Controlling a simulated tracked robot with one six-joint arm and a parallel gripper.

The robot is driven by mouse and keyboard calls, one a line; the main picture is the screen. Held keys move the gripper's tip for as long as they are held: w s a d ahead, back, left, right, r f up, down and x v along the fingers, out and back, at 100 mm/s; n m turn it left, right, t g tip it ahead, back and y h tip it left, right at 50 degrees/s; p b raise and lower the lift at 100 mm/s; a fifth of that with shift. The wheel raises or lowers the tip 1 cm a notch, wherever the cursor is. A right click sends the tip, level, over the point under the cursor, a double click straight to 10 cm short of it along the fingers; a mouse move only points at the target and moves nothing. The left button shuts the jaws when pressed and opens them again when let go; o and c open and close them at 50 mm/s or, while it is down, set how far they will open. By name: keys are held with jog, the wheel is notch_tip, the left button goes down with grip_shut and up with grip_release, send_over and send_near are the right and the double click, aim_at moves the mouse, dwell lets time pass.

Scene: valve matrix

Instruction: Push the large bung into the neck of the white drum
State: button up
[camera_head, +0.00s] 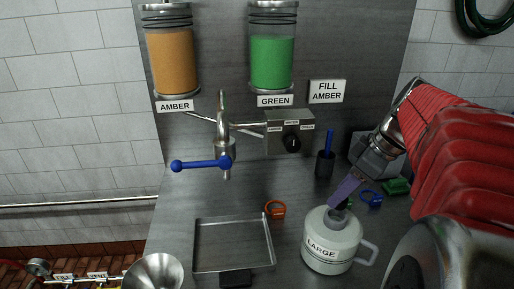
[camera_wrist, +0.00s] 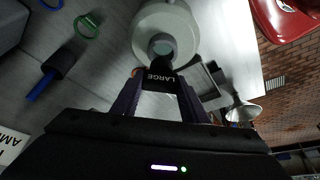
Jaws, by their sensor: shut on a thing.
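The white drum (camera_head: 328,252), labelled LARGE, stands on the steel bench at the lower right in the head view, with its handle to the right. In the wrist view the drum (camera_wrist: 180,20) is at top centre, with its round neck (camera_wrist: 161,45) showing. My gripper (camera_head: 342,200) is above the neck, pointing down at a tilt. In the wrist view my gripper (camera_wrist: 160,85) is shut on the black large bung (camera_wrist: 160,80), whose label reads LARGE. The bung's front end is close to the neck. I cannot tell whether it touches; the fingers partly hide it.
A metal tray (camera_head: 233,270) lies left of the drum, with an orange ring (camera_head: 275,209) between. A dark cup (camera_head: 325,165) with a blue stick, a blue ring (camera_head: 371,198) and a green object (camera_head: 396,187) are behind. A blue-handled tap (camera_head: 215,163) stands further left.

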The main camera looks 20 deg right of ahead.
jog(key=shift+r, duration=1.05)
